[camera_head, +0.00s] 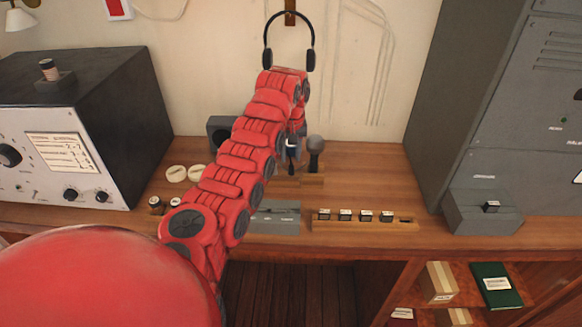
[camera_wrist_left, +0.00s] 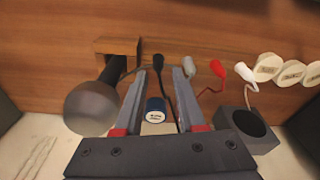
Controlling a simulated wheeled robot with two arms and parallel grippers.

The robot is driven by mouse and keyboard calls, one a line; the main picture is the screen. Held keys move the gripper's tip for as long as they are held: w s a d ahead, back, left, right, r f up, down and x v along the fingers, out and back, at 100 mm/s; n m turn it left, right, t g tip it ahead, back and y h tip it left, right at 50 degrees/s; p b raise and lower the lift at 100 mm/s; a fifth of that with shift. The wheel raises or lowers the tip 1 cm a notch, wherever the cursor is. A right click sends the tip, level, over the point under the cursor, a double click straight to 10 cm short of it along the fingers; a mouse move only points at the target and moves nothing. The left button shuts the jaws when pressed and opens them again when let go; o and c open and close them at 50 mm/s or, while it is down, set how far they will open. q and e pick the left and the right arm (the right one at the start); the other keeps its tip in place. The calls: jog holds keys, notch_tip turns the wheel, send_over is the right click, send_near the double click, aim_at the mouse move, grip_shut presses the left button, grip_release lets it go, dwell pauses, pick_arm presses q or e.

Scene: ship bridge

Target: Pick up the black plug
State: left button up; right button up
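The black plug (camera_wrist_left: 158,61) lies on the wooden desk in the left wrist view, its dark cable running back toward my right-hand finger there. My left gripper (camera_wrist_left: 160,78) is over it with its two fingers apart, the plug showing between and just past the tips. A blue cylinder with a white labelled face (camera_wrist_left: 155,108) shows between the fingers; I cannot tell whether they touch it. In the head view my left gripper (camera_head: 292,143) is at the desk's back, partly hidden by my red arm. My right gripper is not in view.
Grey (camera_wrist_left: 190,67), red (camera_wrist_left: 217,68) and white (camera_wrist_left: 242,71) plugs lie beside the black one. A round-headed microphone (camera_head: 315,146) stands close to the gripper. Headphones (camera_head: 289,40) hang on the wall. A rack (camera_head: 363,224) of small blocks is at the desk's front.

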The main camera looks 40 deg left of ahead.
aim_at(291, 164)
pick_arm(q)
jog(key=shift+f+p, duration=0.4)
jog(key=shift+p, duration=0.1)
jog(key=f+p, duration=0.1)
jog(key=f, duration=0.1)
jog(key=f+p, duration=0.1)
jog(key=shift+w+a+f, duration=0.2)
jog(key=shift+w+f, duration=0.35)
jog(key=shift+f, duration=0.2)
grip_shut()
